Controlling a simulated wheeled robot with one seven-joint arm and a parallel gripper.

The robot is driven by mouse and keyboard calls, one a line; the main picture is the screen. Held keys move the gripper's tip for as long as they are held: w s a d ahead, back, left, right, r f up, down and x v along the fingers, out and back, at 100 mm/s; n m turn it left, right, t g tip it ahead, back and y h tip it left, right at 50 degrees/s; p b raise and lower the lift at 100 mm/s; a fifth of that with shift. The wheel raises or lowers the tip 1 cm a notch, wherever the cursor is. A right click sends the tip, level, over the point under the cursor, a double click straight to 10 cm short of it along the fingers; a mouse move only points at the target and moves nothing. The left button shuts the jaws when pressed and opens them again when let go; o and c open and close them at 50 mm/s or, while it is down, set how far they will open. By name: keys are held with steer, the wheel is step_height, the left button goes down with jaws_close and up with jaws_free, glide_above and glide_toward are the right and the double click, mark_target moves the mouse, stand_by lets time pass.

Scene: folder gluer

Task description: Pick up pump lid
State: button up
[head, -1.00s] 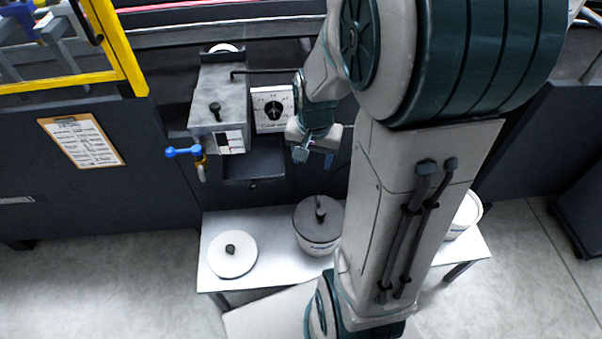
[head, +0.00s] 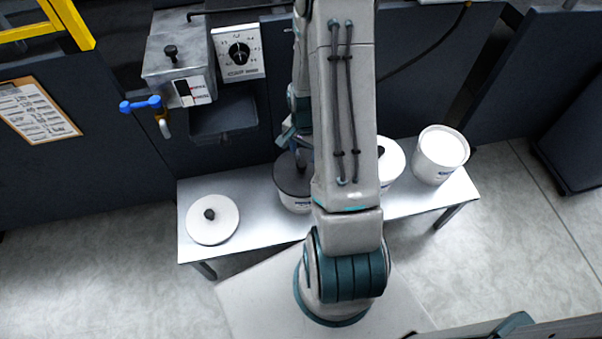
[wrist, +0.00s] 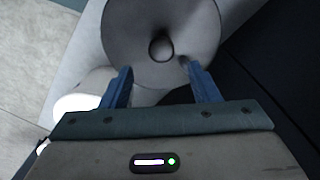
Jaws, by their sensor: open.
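A dark grey round lid with a dark knob (head: 292,172) covers a white pot in the middle of the low table; no label marks it as the pump lid. My arm partly hides it. A similar grey lid fills the top of the wrist view (wrist: 125,30), with its knob (wrist: 161,47) just beyond and between my fingertips. My gripper (wrist: 160,72) is open and empty, above the lid. In the head view my gripper (head: 288,136) is small and partly hidden behind my arm. A white lid with a black knob (head: 212,226) lies on the table's left side.
On the table (head: 256,228), a white pot with a black-knobbed lid (head: 391,165) and an open white bucket (head: 440,155) stand to the right. A grey box with a knob (head: 180,60) and a dial (head: 238,52) sits on the machine behind. A blue-handled valve (head: 142,104) juts out there.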

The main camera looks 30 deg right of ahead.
mark_target(302, 163)
steer(key=shift+a+f+b, duration=0.2)
steer(key=shift+f+b, duration=0.2)
steer(key=shift+f, duration=1.2)
steer(key=shift+a+f+b, duration=0.2)
steer(key=shift+f+b, duration=0.2)
steer(key=shift+f, duration=1.15)
jaws_close()
